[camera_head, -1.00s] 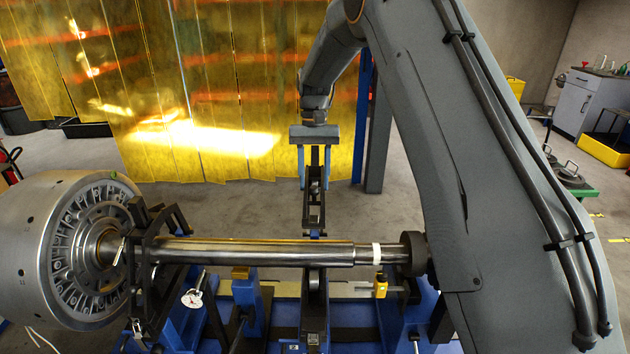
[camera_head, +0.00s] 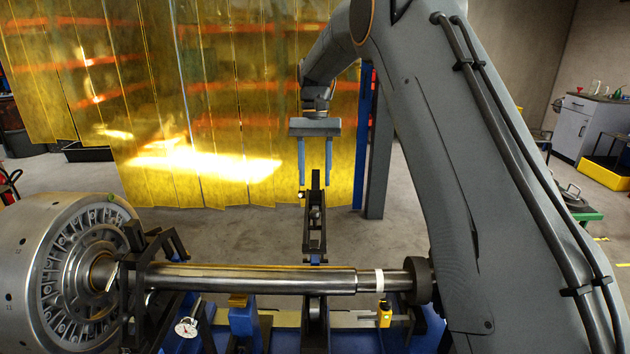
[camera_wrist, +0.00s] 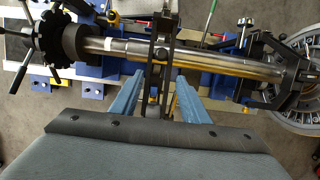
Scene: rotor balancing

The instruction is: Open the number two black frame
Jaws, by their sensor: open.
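The middle black frame (camera_head: 316,215) stands up behind the steel shaft (camera_head: 255,279) in the head view. I cannot read a number on it. The shaft passes in front of it there. In the wrist view the frame (camera_wrist: 163,42) runs lengthwise between my fingers and crosses the line of the shaft. My gripper (camera_head: 315,180) is open, pointing down, with one finger on each side of the frame's top end; only the fingertips overlap it in the picture. In the wrist view my gripper (camera_wrist: 158,76) shows nothing clamped. Contact cannot be told.
A big silver rotor (camera_head: 65,275) sits at the left end of the shaft. Another black frame (camera_head: 150,258) stands beside it. A dial gauge (camera_head: 187,327) and a yellow sensor (camera_head: 384,314) are near the shaft. Yellow curtains (camera_head: 230,100) hang behind, with open floor before them.

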